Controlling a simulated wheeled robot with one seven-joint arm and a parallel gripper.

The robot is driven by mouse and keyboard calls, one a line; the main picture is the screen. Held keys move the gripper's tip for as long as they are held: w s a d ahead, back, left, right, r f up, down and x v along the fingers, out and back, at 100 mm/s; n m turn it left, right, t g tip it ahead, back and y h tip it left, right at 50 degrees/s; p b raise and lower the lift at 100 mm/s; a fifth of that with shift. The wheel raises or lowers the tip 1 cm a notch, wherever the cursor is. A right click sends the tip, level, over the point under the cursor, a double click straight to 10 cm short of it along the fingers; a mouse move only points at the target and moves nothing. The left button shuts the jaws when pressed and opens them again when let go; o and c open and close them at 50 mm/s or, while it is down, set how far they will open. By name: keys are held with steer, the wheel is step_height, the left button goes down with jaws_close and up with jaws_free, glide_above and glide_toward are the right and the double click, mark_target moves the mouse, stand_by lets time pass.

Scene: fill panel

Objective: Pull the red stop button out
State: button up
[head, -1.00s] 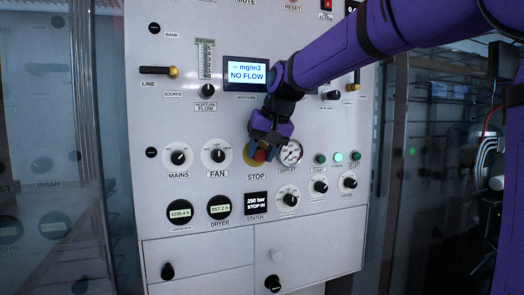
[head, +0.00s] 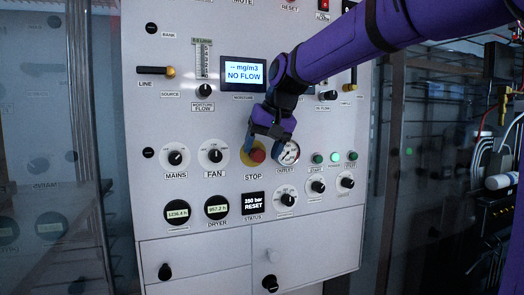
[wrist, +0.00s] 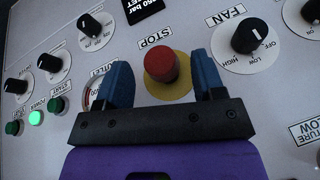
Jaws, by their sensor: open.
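The red stop button (wrist: 161,65) sits on a yellow round plate (wrist: 170,88) above the STOP label. It stands out from the panel. My gripper (wrist: 164,80) is open, with one blue finger on each side of the button and a visible gap to both. In the head view my gripper (head: 262,150) is at the panel beside the outlet gauge. The status screen (head: 253,204) reads "250 bar RESET".
The outlet gauge (head: 286,152) is close to the right of my gripper and partly covered by a finger in the wrist view. The fan knob (head: 215,155) is to the left. A lit green power lamp (head: 335,157) is to the right. The moisture display (head: 243,72) reads "NO FLOW".

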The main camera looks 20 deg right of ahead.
steer(key=v, duration=0.9)
steer(key=shift+s+r, duration=0.25)
steer(key=shift+r, duration=0.05)
steer(key=s+d+f+n+h, duration=0.1)
steer(key=s+d+f, duration=0.1)
steer(key=s+f, duration=0.8)
steer(key=s+d+f+h, duration=0.1)
steer(key=s+d+f, duration=0.1)
steer(key=s+f, duration=0.9)
steer(key=s, duration=0.2)
steer(key=shift+s+d+f+n+t, duration=0.15)
steer(key=shift+s+d+n+t, duration=0.15)
steer(key=shift+n, duration=0.1)
steer(key=shift+s, duration=0.25)
